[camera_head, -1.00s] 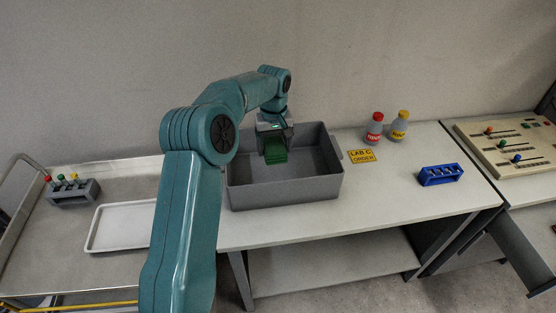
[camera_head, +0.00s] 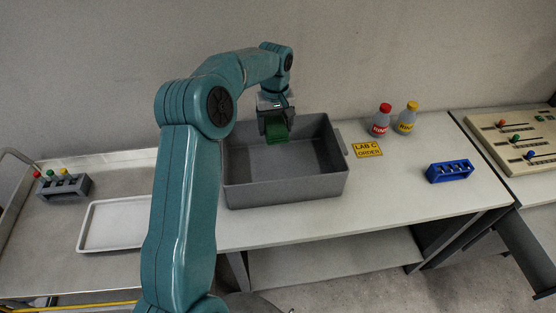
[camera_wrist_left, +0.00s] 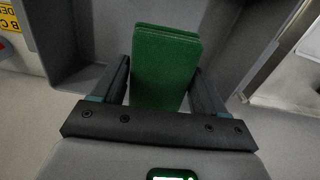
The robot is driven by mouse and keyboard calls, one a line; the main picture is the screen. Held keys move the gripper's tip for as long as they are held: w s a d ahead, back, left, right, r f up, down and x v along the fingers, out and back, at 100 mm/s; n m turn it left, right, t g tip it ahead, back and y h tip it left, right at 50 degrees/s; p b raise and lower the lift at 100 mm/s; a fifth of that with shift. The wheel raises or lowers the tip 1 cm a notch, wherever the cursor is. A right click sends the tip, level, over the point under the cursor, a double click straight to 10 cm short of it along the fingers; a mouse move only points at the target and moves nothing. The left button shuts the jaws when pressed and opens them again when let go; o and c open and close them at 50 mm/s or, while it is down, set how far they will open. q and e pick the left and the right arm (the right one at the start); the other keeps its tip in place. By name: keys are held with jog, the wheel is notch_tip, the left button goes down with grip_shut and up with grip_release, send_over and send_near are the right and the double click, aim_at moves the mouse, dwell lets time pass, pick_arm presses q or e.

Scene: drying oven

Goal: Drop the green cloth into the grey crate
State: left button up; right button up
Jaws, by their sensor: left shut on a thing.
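The green cloth (camera_head: 277,133) is a folded block in the head view. My left gripper (camera_head: 275,122) is shut on it and points down over the back part of the grey crate (camera_head: 285,193). In the left wrist view the cloth (camera_wrist_left: 165,65) sits between the two fingers of my left gripper (camera_wrist_left: 165,85), with the crate's inside (camera_wrist_left: 95,35) behind it. The crate stands open on the table and its visible floor is empty. I cannot tell exactly how far the cloth is above the floor. My right gripper is out of view.
Right of the crate are a yellow label (camera_head: 367,149), a red-capped bottle (camera_head: 381,120), a yellow-capped bottle (camera_head: 407,117) and a blue rack (camera_head: 450,171). A white tray (camera_head: 116,225) and a grey rack (camera_head: 64,188) are on the left cart. A slider panel (camera_head: 520,140) is far right.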

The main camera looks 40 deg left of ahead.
pick_arm(q)
notch_tip(320, 180, down, 6)
jog(key=b, duration=0.3)
jog(key=shift+w+a+b, duration=0.25)
jog(key=shift+a+b, duration=0.05)
jog(key=o, duration=0.8)
jog(key=shift+o, duration=1.2)
jog(key=shift+s+d+r, duration=0.2)
notch_tip(320, 180, up, 8)
jog(key=shift+f, duration=0.15)
notch_tip(320, 180, up, 9)
jog(key=p, duration=0.1)
jog(key=shift+f, duration=0.15)
